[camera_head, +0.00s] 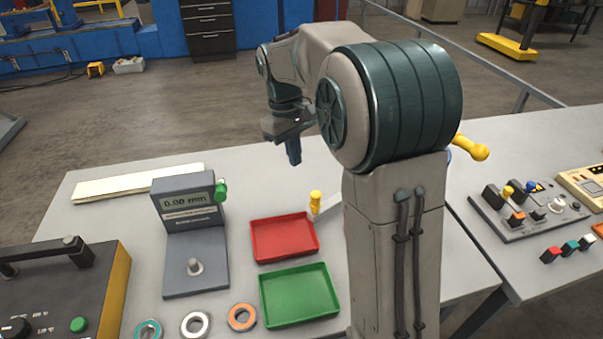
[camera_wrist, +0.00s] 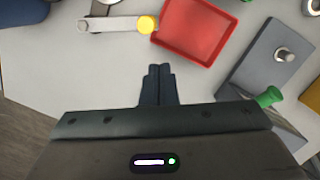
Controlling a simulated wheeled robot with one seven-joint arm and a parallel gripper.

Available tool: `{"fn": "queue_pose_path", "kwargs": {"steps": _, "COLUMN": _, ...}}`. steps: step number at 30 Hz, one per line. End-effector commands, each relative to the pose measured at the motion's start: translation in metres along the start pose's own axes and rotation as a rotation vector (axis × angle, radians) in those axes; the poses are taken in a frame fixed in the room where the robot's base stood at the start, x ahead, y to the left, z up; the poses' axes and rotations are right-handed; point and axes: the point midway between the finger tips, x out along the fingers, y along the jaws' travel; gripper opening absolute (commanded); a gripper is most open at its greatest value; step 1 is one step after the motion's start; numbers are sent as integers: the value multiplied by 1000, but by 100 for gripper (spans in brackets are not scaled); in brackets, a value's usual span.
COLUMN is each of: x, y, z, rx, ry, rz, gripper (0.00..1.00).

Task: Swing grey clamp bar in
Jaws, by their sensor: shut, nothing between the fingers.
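The grey clamp bar (camera_wrist: 112,24) lies level in the wrist view, with a yellow knob (camera_wrist: 147,25) at its right end. In the head view the yellow knob (camera_head: 315,201) and a short piece of the bar (camera_head: 329,208) show; my arm hides the rest. In the head view my gripper (camera_head: 293,152) hangs above the far part of the table.
A red tray (camera_head: 284,238) lies beside the knob, with a green tray (camera_head: 299,295) in front. A grey gauge stand (camera_head: 195,245) with a green knob stands left. Several rings lie along the front. A yellow handle (camera_head: 472,148) shows right of my arm.

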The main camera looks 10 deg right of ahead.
Motion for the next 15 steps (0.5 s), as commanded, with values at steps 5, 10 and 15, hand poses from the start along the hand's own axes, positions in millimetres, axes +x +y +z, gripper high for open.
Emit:
{"fn": "queue_pose_path", "kwargs": {"steps": 5, "x": -3, "y": 9, "z": -34, "rx": -87, "ry": -65, "rz": -9, "gripper": 0}}
{"fn": "queue_pose_path", "kwargs": {"steps": 10, "x": 0, "y": 11, "z": -47, "rx": -123, "ry": -90, "rz": -13, "gripper": 0}}
{"fn": "queue_pose_path", "kwargs": {"steps": 15, "x": 13, "y": 12, "z": -47, "rx": -127, "ry": -95, "rz": -13, "gripper": 0}}
